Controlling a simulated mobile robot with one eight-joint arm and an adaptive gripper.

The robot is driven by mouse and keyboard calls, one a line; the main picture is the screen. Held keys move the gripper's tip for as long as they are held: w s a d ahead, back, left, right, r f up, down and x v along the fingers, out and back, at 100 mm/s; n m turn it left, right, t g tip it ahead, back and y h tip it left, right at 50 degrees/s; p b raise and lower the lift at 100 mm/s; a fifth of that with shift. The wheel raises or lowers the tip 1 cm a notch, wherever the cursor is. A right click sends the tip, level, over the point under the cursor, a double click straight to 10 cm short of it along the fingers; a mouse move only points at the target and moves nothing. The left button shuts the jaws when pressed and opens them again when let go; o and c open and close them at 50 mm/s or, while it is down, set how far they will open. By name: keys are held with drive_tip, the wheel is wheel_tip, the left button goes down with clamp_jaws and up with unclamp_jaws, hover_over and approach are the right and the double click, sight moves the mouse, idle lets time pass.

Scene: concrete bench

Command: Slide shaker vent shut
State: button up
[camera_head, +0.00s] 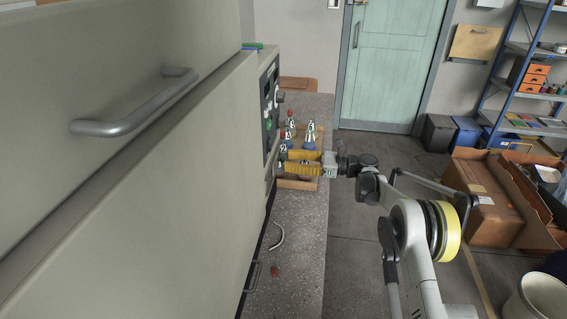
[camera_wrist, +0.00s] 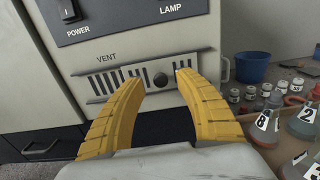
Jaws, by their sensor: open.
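My gripper (camera_wrist: 158,84) has two yellow fingers, open and spread to either side of the knob. No contact with the knob is visible. In the head view my gripper (camera_head: 287,162) is beside the cabinet's control side, above the bench.
A wooden tray of numbered flasks (camera_wrist: 266,122) stands close to the right of my gripper, with small jars (camera_wrist: 250,92) and a blue cup (camera_wrist: 252,67) behind. The bench (camera_head: 296,240) is speckled. A curved handle (camera_head: 278,236) and a small red object (camera_head: 275,271) are nearer.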

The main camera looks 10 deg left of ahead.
sight(270, 174)
drive_tip(key=shift+a, duration=1.15)
clamp_jaws()
drive_tip(key=s, duration=0.8)
drive_tip(key=shift+s+d+f, duration=0.1)
drive_tip(key=shift+d, duration=0.15)
drive_tip(key=shift+c, duration=1.8)
unclamp_jaws()
drive_tip(key=o, duration=0.4)
drive_tip(key=shift+s+d, duration=0.1)
drive_tip(key=shift+s, duration=0.05)
drive_tip(key=shift+c, duration=0.2)
